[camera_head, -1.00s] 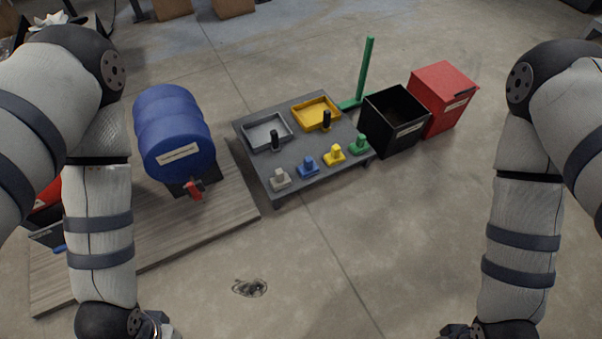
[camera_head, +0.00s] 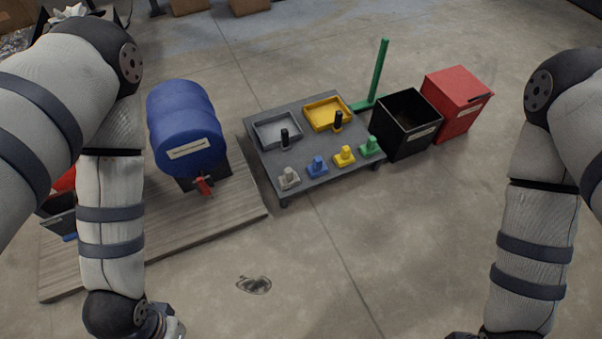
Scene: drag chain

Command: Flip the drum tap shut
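A blue drum (camera_head: 183,125) lies on its side on a dark stand at the left, above a wooden platform. Its front face has a pale label. A red tap (camera_head: 203,186) sticks out low at the drum's front; it is too small to tell how its handle is set. My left arm hangs to the left of the drum, and its wrist runs off the bottom edge. My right arm hangs at the far right, well away from the drum. The fingers of both grippers are below the picture, so neither gripper shows.
A grey low cart (camera_head: 326,174) holds a grey tray (camera_head: 277,130), a yellow tray (camera_head: 327,113) and several coloured blocks. A black open bin (camera_head: 402,141), a red box (camera_head: 459,104) and a green post (camera_head: 379,68) stand to its right. The wooden platform (camera_head: 226,219) edges open floor, with a dark stain (camera_head: 254,285).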

